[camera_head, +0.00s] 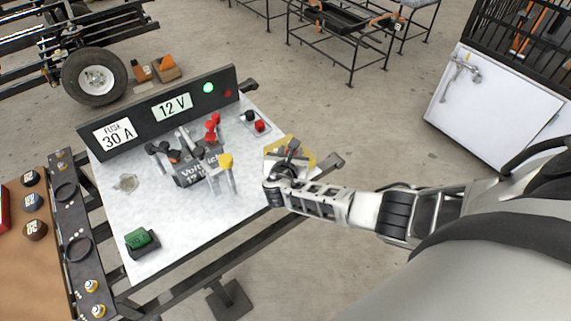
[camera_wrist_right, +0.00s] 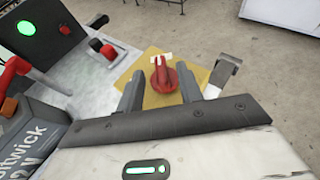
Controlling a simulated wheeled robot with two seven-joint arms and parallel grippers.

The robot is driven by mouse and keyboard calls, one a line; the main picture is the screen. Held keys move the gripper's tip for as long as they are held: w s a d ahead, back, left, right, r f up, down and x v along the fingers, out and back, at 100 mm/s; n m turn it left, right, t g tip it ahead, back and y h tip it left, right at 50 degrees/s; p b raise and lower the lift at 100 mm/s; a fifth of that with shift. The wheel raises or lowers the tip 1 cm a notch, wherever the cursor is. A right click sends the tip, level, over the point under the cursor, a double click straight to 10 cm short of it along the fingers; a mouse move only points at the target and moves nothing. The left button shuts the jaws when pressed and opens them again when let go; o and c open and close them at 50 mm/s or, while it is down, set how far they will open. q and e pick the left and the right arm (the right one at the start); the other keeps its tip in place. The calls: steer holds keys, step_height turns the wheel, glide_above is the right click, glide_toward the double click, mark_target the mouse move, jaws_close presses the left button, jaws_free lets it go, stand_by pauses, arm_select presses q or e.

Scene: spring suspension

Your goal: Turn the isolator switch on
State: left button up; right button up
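The isolator switch is a red knob (camera_wrist_right: 163,78) on a yellow plate (camera_wrist_right: 203,77), with a small white label on it, in the right wrist view. In the head view the yellow plate (camera_head: 305,158) sits at the bench's right edge, and my gripper partly covers the knob. My right gripper (camera_wrist_right: 160,72) is open, its two fingers on either side of the red knob, with gaps visible to both. It also shows over the plate in the head view (camera_head: 288,163). Whether the fingertips reach down to the knob's height is unclear. My left gripper is in neither view.
The bench top (camera_head: 180,220) carries a black panel (camera_head: 160,112) with a lit green lamp (camera_head: 208,88), a dark box marked 12 V (camera_head: 195,172) with red and black clamps, red and black terminals (camera_head: 255,122) and a green block (camera_head: 139,238).

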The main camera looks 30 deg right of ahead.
steer(key=v, duration=1.2)
steer(key=shift+s, duration=0.15)
steer(key=s+a+r+m+g+y, duration=0.25)
steer(key=s+m+y, duration=0.25)
steer(key=s+m, duration=0.7)
steer(key=s+a+r+m+g+y, duration=0.2)
steer(key=s+r+m+g+y, duration=0.2)
steer(key=s+m, duration=0.7)
steer(key=w+a+f+m+t+y, duration=0.2)
steer(key=w+a+f+t, duration=0.2)
steer(key=f, duration=0.5)
steer(key=w+t, duration=0.2)
steer(key=w, duration=0.1)
steer(key=shift+a+y, duration=0.3)
steer(key=shift+a, duration=0.1)
